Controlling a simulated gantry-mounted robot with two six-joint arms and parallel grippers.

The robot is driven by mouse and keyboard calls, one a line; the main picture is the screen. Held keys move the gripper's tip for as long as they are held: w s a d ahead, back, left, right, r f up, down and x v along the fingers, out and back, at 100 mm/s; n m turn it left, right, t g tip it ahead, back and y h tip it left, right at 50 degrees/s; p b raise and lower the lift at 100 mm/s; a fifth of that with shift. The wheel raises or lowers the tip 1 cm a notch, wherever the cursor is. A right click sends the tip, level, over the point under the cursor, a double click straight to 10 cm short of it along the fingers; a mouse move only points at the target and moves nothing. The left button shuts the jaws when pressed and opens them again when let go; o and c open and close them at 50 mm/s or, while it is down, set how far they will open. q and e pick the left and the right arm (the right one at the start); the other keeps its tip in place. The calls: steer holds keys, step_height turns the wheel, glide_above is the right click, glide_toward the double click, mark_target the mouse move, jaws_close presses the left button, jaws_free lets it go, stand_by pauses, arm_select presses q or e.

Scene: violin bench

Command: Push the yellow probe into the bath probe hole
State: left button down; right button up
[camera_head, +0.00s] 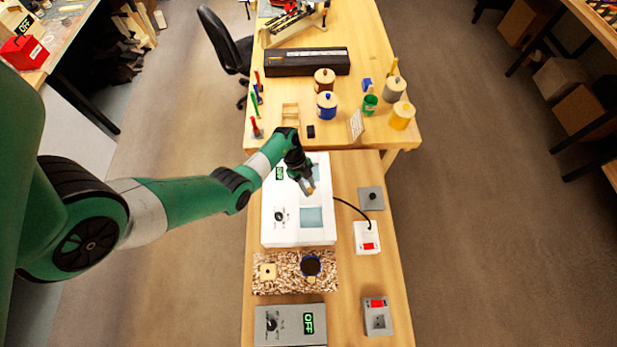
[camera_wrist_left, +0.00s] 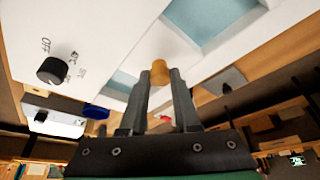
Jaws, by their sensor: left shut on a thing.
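My left gripper (camera_head: 309,189) is over the white bath (camera_head: 285,238), near its far right part. It is shut on the yellow probe (camera_wrist_left: 160,70), whose orange-yellow end shows between the fingertips in the left wrist view. In the head view only a small part of the probe shows at the fingertips. The bath has a pale blue opening (camera_head: 311,217), a dark knob (camera_head: 279,215) and a small green display (camera_head: 279,173). I cannot make out the probe hole, nor whether the probe touches the bath. My right gripper is in neither view.
A black cord runs from the bath to a white switched socket (camera_head: 367,238). A grey plate (camera_head: 370,199) lies right of the bath. A speckled mat (camera_head: 290,285) and a grey box reading OFF (camera_head: 290,325) lie nearer. Pots, including a blue-and-white one (camera_head: 326,106), stand beyond.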

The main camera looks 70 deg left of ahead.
arm_select(q)
steer(key=c, duration=0.6)
jaws_free()
steer(key=shift+f, duration=0.1)
steer(key=shift+o, duration=0.2)
steer(key=p+v, duration=0.4)
steer(key=v, duration=0.7)
steer(key=shift+a+r+p, duration=0.15)
steer(key=shift+r+p, duration=0.15)
